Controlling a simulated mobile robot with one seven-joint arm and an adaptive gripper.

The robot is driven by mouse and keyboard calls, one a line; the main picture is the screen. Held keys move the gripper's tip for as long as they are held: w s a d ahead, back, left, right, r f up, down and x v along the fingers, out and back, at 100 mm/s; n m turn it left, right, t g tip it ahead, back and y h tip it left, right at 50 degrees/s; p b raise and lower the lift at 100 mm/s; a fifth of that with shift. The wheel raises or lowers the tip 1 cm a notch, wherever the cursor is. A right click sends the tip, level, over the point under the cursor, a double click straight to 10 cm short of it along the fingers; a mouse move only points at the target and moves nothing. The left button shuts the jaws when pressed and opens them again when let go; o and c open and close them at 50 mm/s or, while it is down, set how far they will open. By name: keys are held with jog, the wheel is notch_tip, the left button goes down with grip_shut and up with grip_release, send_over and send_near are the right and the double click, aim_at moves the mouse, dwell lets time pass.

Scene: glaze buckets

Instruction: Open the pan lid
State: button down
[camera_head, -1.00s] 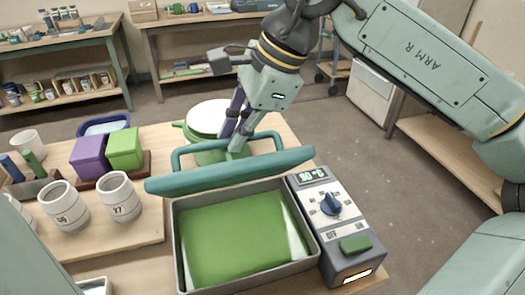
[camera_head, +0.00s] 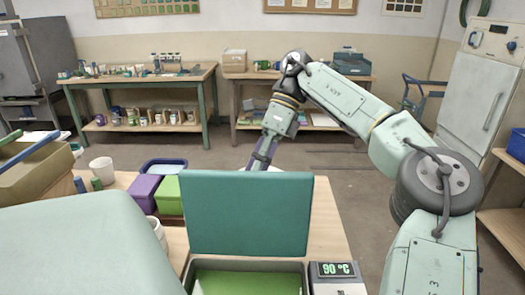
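The teal pan lid (camera_head: 247,212) stands about upright, its broad flat face towards me. The grey rectangular pan (camera_head: 247,265) is below it at the bottom edge, its opening and green inside (camera_head: 247,284) partly in view. My gripper (camera_head: 258,163) is behind the lid, near its top edge. Its fingertips and the lid's handle are hidden by the lid, so I cannot tell whether it touches the handle or how far its fingers are apart.
A control box (camera_head: 337,269) reading 90 °C stands right of the pan. A purple block (camera_head: 142,191), a green block (camera_head: 167,196) and a white cup (camera_head: 102,170) are left of the lid. Shelved benches stand at the back. The floor behind is clear.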

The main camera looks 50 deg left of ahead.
jog(key=shift+w+a+f+h, duration=0.3)
jog(key=shift+f, duration=0.3)
jog(key=c, duration=1.9)
grip_release()
jog(key=shift+w, duration=0.1)
jog(key=shift+o, duration=1.2)
jog(key=shift+r, duration=0.15)
jog(key=shift+a, duration=0.1)
jog(key=shift+r, duration=0.1)
